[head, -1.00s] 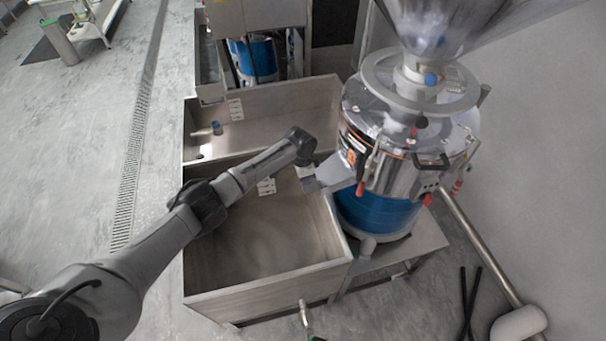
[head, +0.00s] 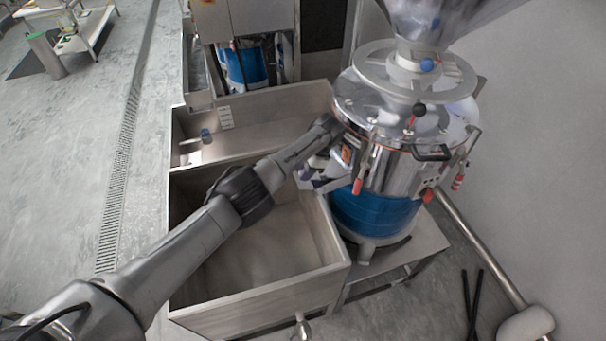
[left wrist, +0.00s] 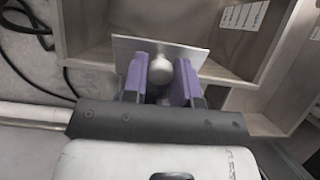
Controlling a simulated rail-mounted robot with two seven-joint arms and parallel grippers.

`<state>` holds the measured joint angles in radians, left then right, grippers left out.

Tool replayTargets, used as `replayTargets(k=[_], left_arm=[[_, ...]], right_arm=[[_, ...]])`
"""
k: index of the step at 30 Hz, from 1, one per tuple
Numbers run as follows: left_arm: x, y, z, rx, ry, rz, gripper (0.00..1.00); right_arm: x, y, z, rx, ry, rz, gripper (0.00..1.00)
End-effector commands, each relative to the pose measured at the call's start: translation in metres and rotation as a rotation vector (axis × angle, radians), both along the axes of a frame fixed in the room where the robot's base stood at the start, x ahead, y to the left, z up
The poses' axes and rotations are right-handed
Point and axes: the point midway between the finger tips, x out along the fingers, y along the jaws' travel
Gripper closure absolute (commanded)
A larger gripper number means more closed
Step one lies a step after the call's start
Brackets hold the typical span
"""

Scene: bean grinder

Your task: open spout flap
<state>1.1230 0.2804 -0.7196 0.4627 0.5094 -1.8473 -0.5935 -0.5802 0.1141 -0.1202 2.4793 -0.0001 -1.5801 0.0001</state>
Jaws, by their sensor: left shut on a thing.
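The grinder (head: 385,212) is a polished steel drum with a blue lower band, beside the metal bin. Its spout (head: 330,182) juts left over the bin's right edge. In the left wrist view, the spout flap (left wrist: 125,45) is a thin metal plate with a rounded metal knob (left wrist: 160,68). My left gripper (left wrist: 160,80) has its purple fingers shut on the knob, one on each side. In the head view, my left gripper (head: 308,172) is at the spout, partly hidden by my wrist, and the flap is hard to make out. My right gripper is not in view.
The open metal bin (head: 258,288) lies below my left arm, with a second compartment behind it. A steel hopper (head: 440,20) stands above the grinder.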

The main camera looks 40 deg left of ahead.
Motion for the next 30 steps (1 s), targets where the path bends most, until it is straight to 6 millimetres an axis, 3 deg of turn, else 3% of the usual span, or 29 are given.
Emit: replayTargets(k=[13,14,21,30], left_arm=[[-0.0002,0.0000,-0.0022,0.004,0.007,-0.001,0.97],[-0.0003,0.0001,-0.0023,0.004,0.006,-0.001,0.72],[-0.0001,-0.0001,-0.0017,0.004,0.006,-0.001,0.49],[0.0001,0.0001,0.0003,0.004,0.006,0.000,0.48]], right_arm=[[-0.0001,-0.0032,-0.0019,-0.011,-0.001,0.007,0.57],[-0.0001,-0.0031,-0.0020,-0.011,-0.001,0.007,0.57],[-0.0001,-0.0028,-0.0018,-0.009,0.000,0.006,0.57],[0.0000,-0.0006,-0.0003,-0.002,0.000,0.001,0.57]])
